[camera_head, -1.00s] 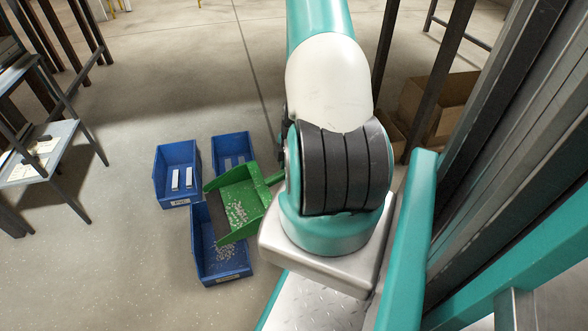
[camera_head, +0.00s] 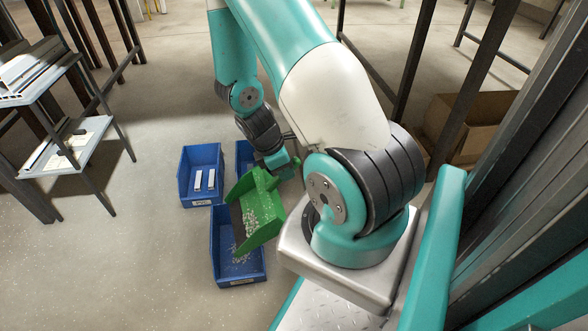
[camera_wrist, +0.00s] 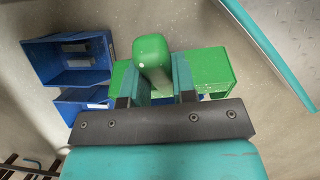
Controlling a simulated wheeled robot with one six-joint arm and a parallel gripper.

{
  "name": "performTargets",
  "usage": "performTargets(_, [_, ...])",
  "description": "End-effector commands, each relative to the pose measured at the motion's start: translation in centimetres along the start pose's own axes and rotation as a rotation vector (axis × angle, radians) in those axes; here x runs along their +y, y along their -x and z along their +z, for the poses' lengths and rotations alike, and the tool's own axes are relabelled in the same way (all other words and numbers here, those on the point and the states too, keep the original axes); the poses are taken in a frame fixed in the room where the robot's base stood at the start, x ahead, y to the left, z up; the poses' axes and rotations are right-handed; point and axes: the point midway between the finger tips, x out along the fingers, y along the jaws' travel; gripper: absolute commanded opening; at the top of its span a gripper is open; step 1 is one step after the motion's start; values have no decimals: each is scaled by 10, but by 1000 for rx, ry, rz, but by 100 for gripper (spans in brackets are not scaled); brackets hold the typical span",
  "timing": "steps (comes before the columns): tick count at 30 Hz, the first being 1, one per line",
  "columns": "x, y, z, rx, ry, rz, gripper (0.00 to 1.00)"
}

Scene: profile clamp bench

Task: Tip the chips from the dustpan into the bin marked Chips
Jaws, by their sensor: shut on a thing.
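The green dustpan (camera_head: 268,224) is held in the air above the front blue bin, tilted with its open lip toward the left. Pale chips (camera_head: 249,217) lie in the pan. The front blue bin (camera_head: 257,271) stands on the floor with a scatter of chips inside; its label is too small to read. The pan covers part of this bin. My gripper (camera_wrist: 158,80) is shut on the dustpan's green handle (camera_wrist: 151,52).
A second blue bin (camera_head: 184,180) with two light bars stands behind left. A third blue bin (camera_head: 243,152) is behind the pan, mostly hidden. A grey shelf cart (camera_head: 75,160) is at left, a cardboard box (camera_head: 470,125) at right. The floor left of the bins is clear.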

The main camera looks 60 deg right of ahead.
Motion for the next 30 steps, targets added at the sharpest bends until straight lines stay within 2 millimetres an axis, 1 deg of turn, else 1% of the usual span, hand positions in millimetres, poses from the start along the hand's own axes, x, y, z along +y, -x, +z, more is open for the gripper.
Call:
performTargets(1, [0, 6, -5, -21, 4, 6, 0])
performTargets(18, [1, 49, -42, -261, 2, 5, 0])
performTargets(30, [1, 67, -76, -417, 1, 3, 0])
